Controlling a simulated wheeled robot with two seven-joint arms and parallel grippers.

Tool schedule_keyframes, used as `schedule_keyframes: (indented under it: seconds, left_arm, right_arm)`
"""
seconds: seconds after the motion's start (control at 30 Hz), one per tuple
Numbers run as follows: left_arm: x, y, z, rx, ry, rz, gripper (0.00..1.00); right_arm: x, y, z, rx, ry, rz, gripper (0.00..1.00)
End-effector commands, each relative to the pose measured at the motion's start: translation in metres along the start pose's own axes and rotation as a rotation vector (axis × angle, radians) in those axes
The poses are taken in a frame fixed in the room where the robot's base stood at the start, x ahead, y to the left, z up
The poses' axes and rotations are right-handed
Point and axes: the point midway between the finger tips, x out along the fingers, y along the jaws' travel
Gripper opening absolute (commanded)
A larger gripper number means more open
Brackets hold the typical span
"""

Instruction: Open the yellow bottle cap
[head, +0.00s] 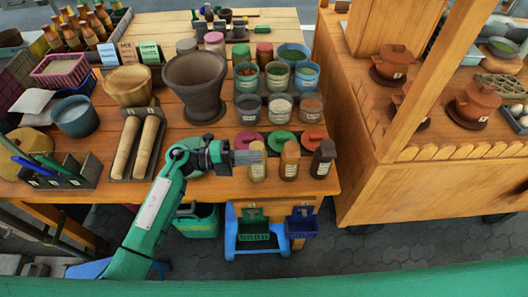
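The bottle with pale yellow contents (257,172) stands upright near the front edge of the wooden table, leftmost of three small bottles. Its tan cap (257,147) appears to be on top. My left gripper (247,157) reaches in from the left, its fingers level with the bottle's upper part, just below the cap. The fingers overlap the bottle's left side in the head view. I cannot tell whether they touch it or how far they are closed. My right gripper is not in view.
An orange-brown bottle (290,162) and a dark bottle (322,162) stand close to the right. Pink, green and red lids (281,140) lie just behind. A large mortar (195,85) and a tray with two wooden rollers (137,145) stand to the left.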

Motion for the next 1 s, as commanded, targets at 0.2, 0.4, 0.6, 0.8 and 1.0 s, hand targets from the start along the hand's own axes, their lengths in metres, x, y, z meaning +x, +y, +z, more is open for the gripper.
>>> schedule_keyframes:
  seconds: [0.2, 0.4, 0.6, 0.8, 1.0]
  left_arm:
    - [0.028, -0.002, 0.0, 0.001, 0.0, -0.001, 0.15]
    - [0.034, 0.0, 0.0, 0.001, 0.0, 0.0, 0.15]
    - [0.034, 0.0, 0.0, 0.001, 0.0, 0.0, 0.15]
    - [0.034, 0.0, 0.0, 0.001, 0.0, 0.0, 0.0]
    - [0.034, -0.002, 0.0, -0.012, 0.0, 0.001, 0.0]
  right_arm:
    - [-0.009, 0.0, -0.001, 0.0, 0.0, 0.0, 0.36]
    - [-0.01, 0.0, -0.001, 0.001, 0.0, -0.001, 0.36]
    - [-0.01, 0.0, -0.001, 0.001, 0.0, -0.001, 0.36]
    - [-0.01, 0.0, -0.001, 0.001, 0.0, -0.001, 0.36]
    - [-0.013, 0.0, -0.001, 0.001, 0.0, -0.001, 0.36]
